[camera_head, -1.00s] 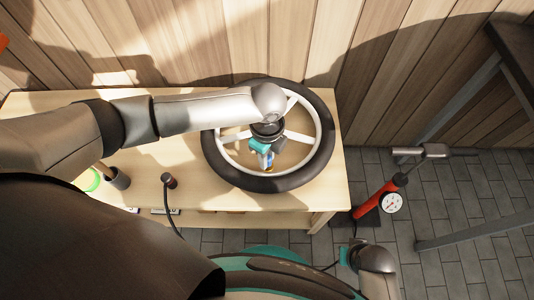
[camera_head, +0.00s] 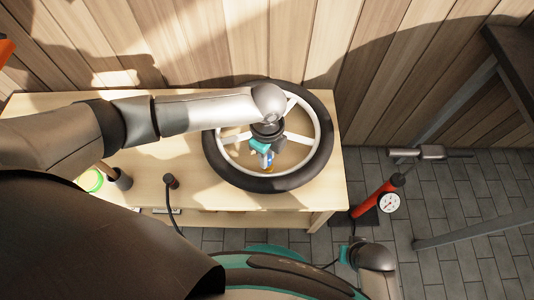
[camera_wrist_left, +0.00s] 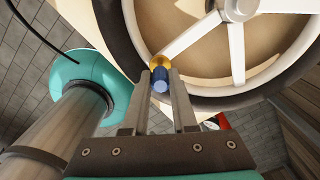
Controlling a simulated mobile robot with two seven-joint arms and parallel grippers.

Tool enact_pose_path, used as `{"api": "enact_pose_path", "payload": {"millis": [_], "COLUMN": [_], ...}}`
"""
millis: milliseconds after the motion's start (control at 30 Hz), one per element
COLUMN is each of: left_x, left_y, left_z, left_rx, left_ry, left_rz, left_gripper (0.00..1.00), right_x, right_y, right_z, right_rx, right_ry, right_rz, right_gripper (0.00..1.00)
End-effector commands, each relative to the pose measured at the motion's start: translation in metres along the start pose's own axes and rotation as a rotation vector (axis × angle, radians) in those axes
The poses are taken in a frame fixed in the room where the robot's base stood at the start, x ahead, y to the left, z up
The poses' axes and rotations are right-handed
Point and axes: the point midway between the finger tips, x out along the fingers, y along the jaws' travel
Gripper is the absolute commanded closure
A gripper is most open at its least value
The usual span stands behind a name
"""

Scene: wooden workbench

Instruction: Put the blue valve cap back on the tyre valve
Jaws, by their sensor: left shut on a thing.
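The wheel (camera_head: 325,150) with a black tyre and white spokes lies flat on the workbench; it also shows in the left wrist view (camera_wrist_left: 238,60). The brass-coloured tyre valve (camera_wrist_left: 160,62) is at the wheel's inner rim. My left gripper (camera_head: 267,160) is over this near side of the wheel, its fingers shut on the blue valve cap (camera_wrist_left: 161,84). The cap is in line with the valve and appears to meet it; I cannot tell whether it is seated. My right gripper (camera_head: 345,254) is low, off the bench's front; its fingers cannot be made out.
A red floor pump (camera_head: 375,198) with a gauge stands on the tiled floor right of the workbench (camera_head: 150,165). A dark cup (camera_head: 121,178), a green ring (camera_head: 92,180) and a small dark cylinder (camera_head: 170,181) with a cord are left of the wheel. A wooden wall stands behind.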

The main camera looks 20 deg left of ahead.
Motion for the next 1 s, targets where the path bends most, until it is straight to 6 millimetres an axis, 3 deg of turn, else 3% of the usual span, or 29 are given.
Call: {"api": "enact_pose_path", "payload": {"millis": [1000], "left_x": [-0.0052], "left_y": [0.0003], "left_z": [0.0], "left_rx": [-0.001], "left_ry": [0.0], "left_rz": [0.001], "left_gripper": [1.0], "right_x": [-0.0108], "right_y": [0.0003], "right_z": [-0.0023], "right_rx": [0.0], "right_ry": [0.0], "right_rz": [0.0], "right_gripper": [1.0]}}
